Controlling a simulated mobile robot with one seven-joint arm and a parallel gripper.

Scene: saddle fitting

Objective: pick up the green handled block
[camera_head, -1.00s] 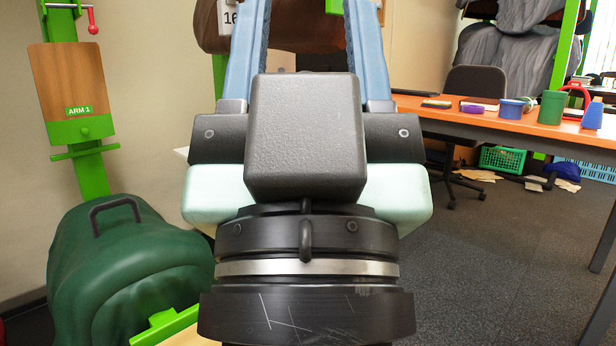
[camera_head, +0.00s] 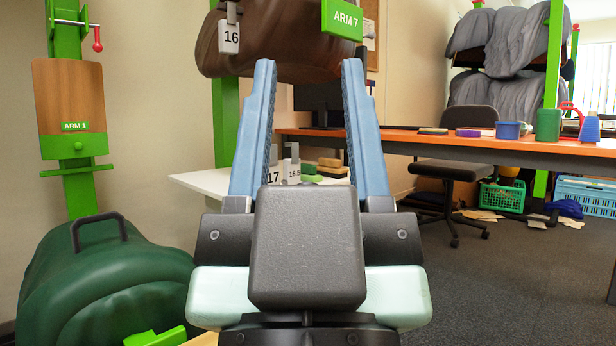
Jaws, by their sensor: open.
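My gripper (camera_head: 308,66) is open, its two blue fingers upright and apart, with nothing between the pads. In the gap, farther back, small blocks lie on a white table (camera_head: 200,184). One is a small green block (camera_head: 309,169), partly hidden; a handle on it cannot be made out. Tan blocks (camera_head: 331,164) lie beside it. My gripper is apart from them and nearer the camera. At the left a large dark green rounded form (camera_head: 105,280) has a black handle (camera_head: 98,222) on top; my gripper is to its right, apart from it.
Number tags, including 17 (camera_head: 273,174), stand by the blocks. A brown saddle (camera_head: 285,55) hangs above, behind the fingertips. An orange-topped desk (camera_head: 480,142) with cups and a chair (camera_head: 450,170) stand at the right. The grey floor (camera_head: 500,260) at right is mostly open.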

